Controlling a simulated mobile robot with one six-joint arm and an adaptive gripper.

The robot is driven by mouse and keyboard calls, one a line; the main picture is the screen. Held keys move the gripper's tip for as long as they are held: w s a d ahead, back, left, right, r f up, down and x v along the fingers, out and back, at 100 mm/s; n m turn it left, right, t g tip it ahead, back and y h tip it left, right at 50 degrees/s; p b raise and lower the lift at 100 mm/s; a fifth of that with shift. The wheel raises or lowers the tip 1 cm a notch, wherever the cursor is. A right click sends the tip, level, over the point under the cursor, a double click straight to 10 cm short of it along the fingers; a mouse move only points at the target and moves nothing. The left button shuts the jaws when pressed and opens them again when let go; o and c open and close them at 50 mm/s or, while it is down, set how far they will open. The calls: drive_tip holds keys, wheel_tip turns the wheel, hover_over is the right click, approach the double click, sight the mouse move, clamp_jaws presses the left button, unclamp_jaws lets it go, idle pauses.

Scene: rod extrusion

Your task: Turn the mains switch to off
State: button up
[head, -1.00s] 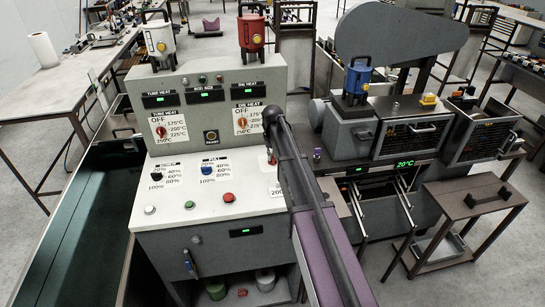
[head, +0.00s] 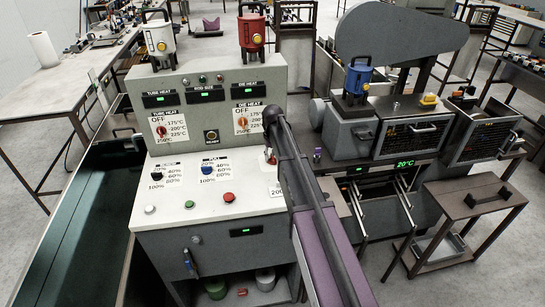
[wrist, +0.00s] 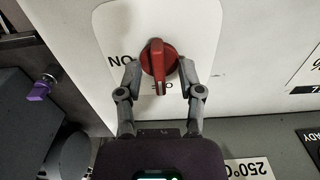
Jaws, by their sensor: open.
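The mains switch (wrist: 158,66) is a red rotary knob on a white plate in the wrist view. Its handle, with a pale mark near the lower end, points down toward a partly covered label that looks like OFF. An upside-down ON label (wrist: 120,61) is left of it. My gripper (wrist: 160,72) is open, one finger on each side of the knob; whether either finger touches it I cannot tell. In the head view, only a bit of red beside my arm shows near the switch, and my arm hides the gripper.
In the wrist view, a purple knob (wrist: 40,88) sticks out at the left.

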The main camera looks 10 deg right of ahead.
sight(273, 159)
drive_tip(key=m, duration=0.7)
drive_tip(key=shift+m, duration=0.3)
drive_tip(key=shift+r+m, duration=0.15)
drive_tip(key=shift+m, duration=0.15)
wheel_tip(273, 159, up, 14)
drive_tip(key=p, duration=1.4)
drive_tip(key=s+f+n+b, duration=0.3)
drive_tip(key=s+f+b, duration=0.3)
drive_tip(key=s, duration=0.4)
drive_tip(key=s+f+n+b, duration=0.2)
drive_tip(key=s+f+b, duration=0.4)
drive_tip(key=s, duration=0.4)
drive_tip(key=s+f+n+b, duration=0.3)
drive_tip(key=s+f+b, duration=0.3)
drive_tip(key=s, duration=0.3)
drive_tip(key=shift+s+a+n, duration=0.3)
drive_tip(key=shift+s+a, duration=0.1)
drive_tip(key=shift+f, duration=0.1)
idle(0.5)
